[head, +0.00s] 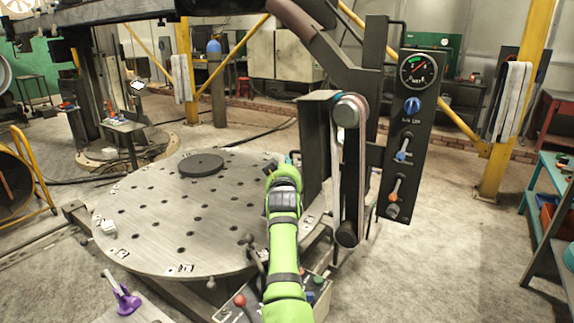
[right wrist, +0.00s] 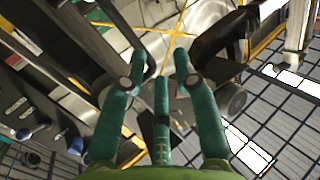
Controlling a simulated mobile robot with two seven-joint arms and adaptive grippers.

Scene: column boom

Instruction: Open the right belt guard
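The right belt guard (head: 316,150) appears to be the dark upright panel on the left side of the belt drive. The belt (head: 336,180) and its upper pulley (head: 348,111) show uncovered beside it. I cannot tell a handle or latch on the panel. My right gripper (head: 280,163) is left of the panel, above the round table's right edge, mostly hidden behind its own wrist. In the right wrist view its teal fingers (right wrist: 160,62) are spread with nothing clearly between them. I cannot tell whether they touch the guard. My left gripper is not in view.
A round drilled table (head: 150,225) fills the left middle. A control panel (head: 408,135) with gauge and levers stands right of the belt. A control box (head: 318,285) with coloured knobs is low beside my arm. A purple item (head: 124,300) stands at lower left. Right floor is clear.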

